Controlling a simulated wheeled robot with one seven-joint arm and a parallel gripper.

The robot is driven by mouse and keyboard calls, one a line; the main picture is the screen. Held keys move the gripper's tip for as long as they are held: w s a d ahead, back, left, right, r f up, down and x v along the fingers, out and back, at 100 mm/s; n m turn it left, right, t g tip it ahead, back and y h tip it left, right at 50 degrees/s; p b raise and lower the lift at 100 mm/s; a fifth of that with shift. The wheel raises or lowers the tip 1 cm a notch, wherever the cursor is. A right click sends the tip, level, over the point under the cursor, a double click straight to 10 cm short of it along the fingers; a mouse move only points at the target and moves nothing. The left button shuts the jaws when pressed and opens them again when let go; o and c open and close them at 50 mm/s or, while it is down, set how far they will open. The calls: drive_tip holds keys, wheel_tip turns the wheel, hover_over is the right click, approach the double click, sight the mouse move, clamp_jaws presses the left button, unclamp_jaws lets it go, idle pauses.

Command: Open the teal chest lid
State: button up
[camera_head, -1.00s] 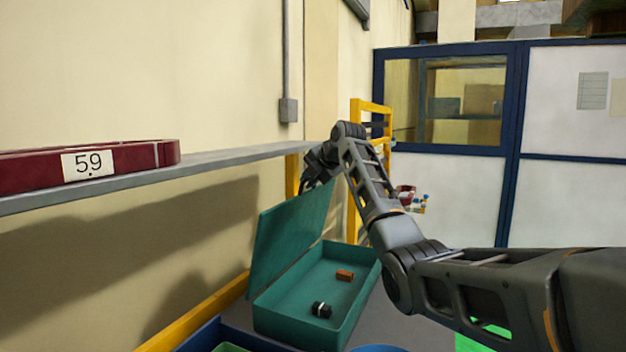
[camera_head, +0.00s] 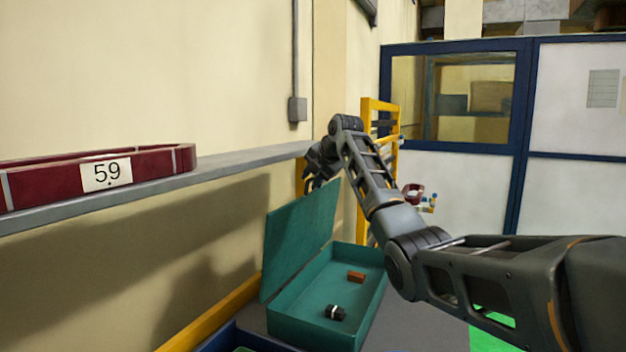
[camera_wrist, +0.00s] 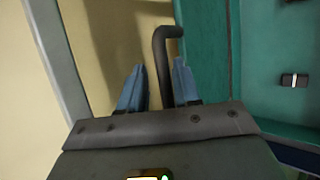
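The teal chest (camera_head: 290,325) stands open on a grey surface. Its lid (camera_head: 300,238) is raised steeply on the left, toward the wall. My gripper (camera_head: 318,172) is at the lid's upper far edge, partly hidden by my arm. In the wrist view, my gripper (camera_wrist: 158,72) has its two blue-grey fingers apart. A dark bent handle (camera_wrist: 161,60) beside the teal lid (camera_wrist: 207,50) runs between them, nearer the right finger, with gaps visible. Inside the chest lie a black piece with a white band (camera_head: 335,313) and an orange-brown block (camera_head: 356,277).
A grey shelf (camera_head: 225,164) with a maroon ring-shaped part labelled 59 (camera_head: 150,168) runs along the wall at left. A yellow rail (camera_head: 215,312) lies below it. A yellow frame (camera_head: 367,150) stands behind my arm. A blue-framed partition (camera_head: 455,148) is at the back.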

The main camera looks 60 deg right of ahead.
drive_tip(key=shift+s+f, duration=0.1)
drive_tip(key=shift+f, duration=0.05)
drive_tip(key=shift+s+a+r, duration=0.1)
drive_tip(key=shift+s+r, duration=0.25)
drive_tip(key=shift+s, duration=0.05)
drive_tip(key=b+v, duration=0.2)
drive_tip(key=v, duration=0.5)
drive_tip(key=shift+w+r, duration=0.15)
drive_tip(key=shift+w, duration=0.05)
